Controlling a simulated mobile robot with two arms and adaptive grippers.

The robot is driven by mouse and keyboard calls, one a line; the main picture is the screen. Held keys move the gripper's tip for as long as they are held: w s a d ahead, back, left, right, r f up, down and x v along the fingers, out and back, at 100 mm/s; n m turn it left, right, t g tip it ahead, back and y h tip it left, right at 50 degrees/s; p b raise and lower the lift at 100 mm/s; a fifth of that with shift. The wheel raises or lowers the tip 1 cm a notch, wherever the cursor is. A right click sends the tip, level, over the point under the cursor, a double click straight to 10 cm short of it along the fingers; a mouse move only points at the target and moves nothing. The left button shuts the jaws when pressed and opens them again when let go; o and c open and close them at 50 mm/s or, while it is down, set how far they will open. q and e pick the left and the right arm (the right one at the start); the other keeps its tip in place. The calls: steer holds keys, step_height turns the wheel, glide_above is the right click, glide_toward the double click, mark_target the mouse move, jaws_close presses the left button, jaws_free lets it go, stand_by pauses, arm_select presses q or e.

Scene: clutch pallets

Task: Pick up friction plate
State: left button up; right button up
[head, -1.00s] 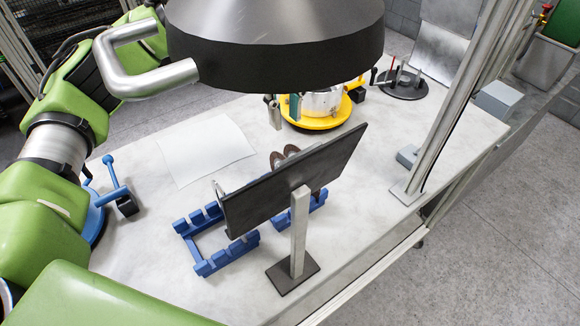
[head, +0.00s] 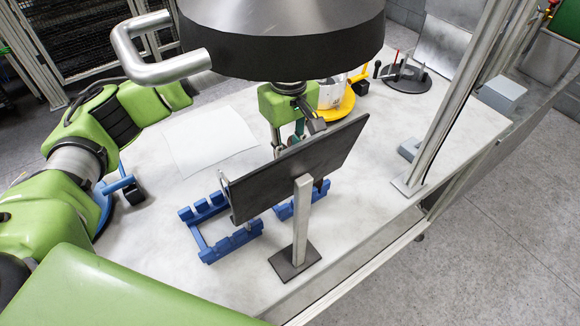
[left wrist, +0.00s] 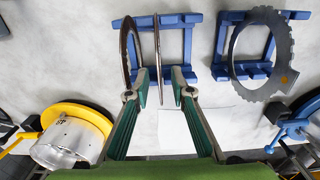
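In the left wrist view, two friction plates stand on edge in a blue rack (left wrist: 172,22). One brown friction plate (left wrist: 128,48) is to the left; the other friction plate (left wrist: 157,48) shows nearly edge-on. My left gripper (left wrist: 160,80) is open, its fingertips either side of the edge-on plate, with the left fingertip close to the brown plate. I cannot tell whether either finger touches. In the head view, my left gripper (head: 287,142) reaches down behind a dark panel that hides most of the plates. My right gripper is not in view.
A toothed steel plate (left wrist: 236,50) stands in a second blue rack (left wrist: 229,17). The dark panel (head: 296,170) on its post is close to my left gripper. A yellow round base (head: 340,108) with a metal housing is behind. A white sheet (head: 208,142) lies flat.

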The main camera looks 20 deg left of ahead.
arm_select(q)
steer(key=shift+f, duration=0.1)
jaws_close()
